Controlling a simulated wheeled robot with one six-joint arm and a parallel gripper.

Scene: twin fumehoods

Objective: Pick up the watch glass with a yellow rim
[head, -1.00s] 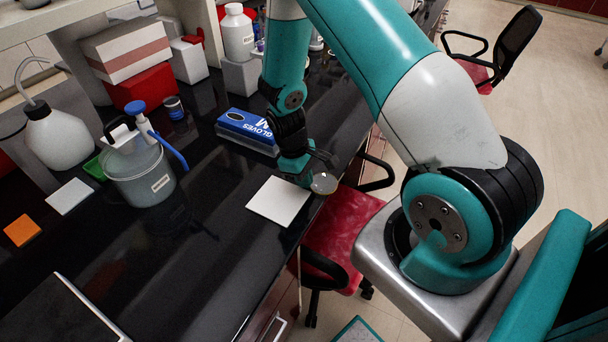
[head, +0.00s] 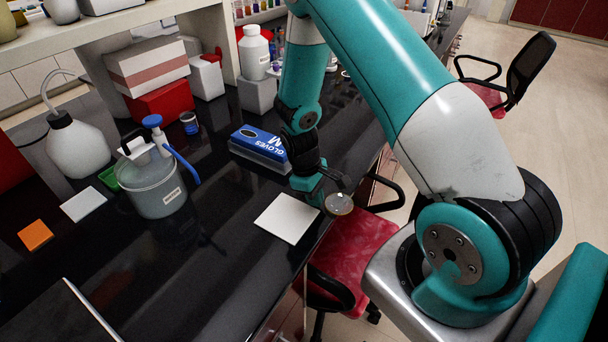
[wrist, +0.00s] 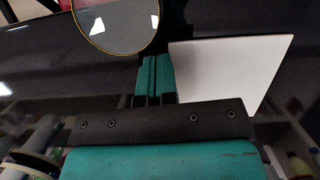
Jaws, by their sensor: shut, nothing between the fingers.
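The watch glass (head: 338,205) is a clear round dish near the front edge of the black bench, to the right of a white square tile. In the wrist view the watch glass (wrist: 116,22) shows its thin yellow rim, cut off by the top of the picture. My gripper (head: 318,196) is low at the bench edge, close to the left side of the glass. In the wrist view my gripper's fingers (wrist: 155,62) are together with nothing between them. Their tips are just below the rim in the picture; I cannot tell whether they touch it.
The white tile (head: 286,219) lies left of my gripper; it also shows in the wrist view (wrist: 235,68). A blue glove box (head: 258,146) stands behind. A clear canister (head: 158,187) is further left. A red chair (head: 350,250) stands against the bench front.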

